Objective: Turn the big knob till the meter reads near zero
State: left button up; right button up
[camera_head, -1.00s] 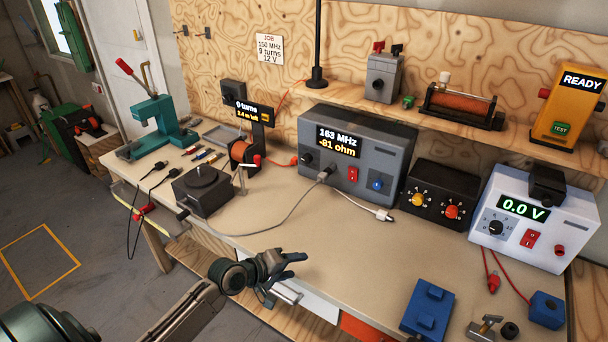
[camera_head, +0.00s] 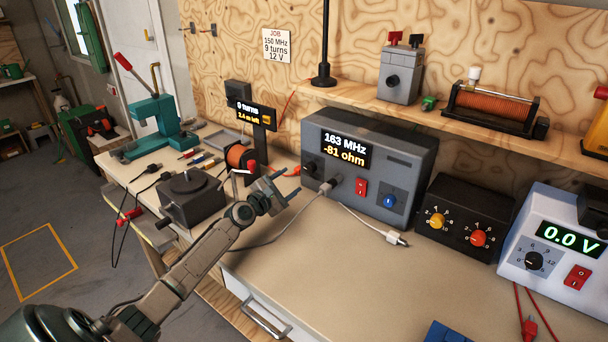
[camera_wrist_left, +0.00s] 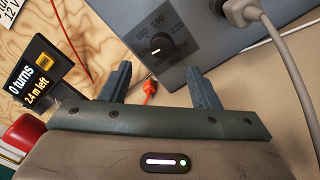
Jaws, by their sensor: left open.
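The grey meter box (camera_head: 400,160) stands at the back of the bench, and its display (camera_head: 343,150) reads 163 MHz and -81 ohm. A black knob (camera_head: 310,168) sits at the left of its front. In the left wrist view this knob (camera_wrist_left: 160,47) has a white pointer mark and a printed scale around it. My left gripper (camera_head: 280,190) is open and empty in front of the box's left end. In the left wrist view the fingers (camera_wrist_left: 160,82) spread below the knob, apart from it. My right gripper is not in view.
A grey cable plug (camera_head: 328,186) is in the box's front, right of the black knob. A turns display (camera_head: 250,110) and copper spool (camera_head: 240,157) stand left.

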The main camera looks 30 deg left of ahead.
aim_at(308, 170)
pick_arm(q)
jog(key=w, duration=0.6)
jog(key=shift+w+d+f+b, duration=0.1)
jog(key=shift+d+f+b, duration=0.15)
jog(key=shift+b, duration=0.05)
jog(key=shift+w, duration=0.95)
jog(key=shift+d, duration=0.1)
jog(key=shift+c, duration=0.5)
jog(key=c, duration=0.9)
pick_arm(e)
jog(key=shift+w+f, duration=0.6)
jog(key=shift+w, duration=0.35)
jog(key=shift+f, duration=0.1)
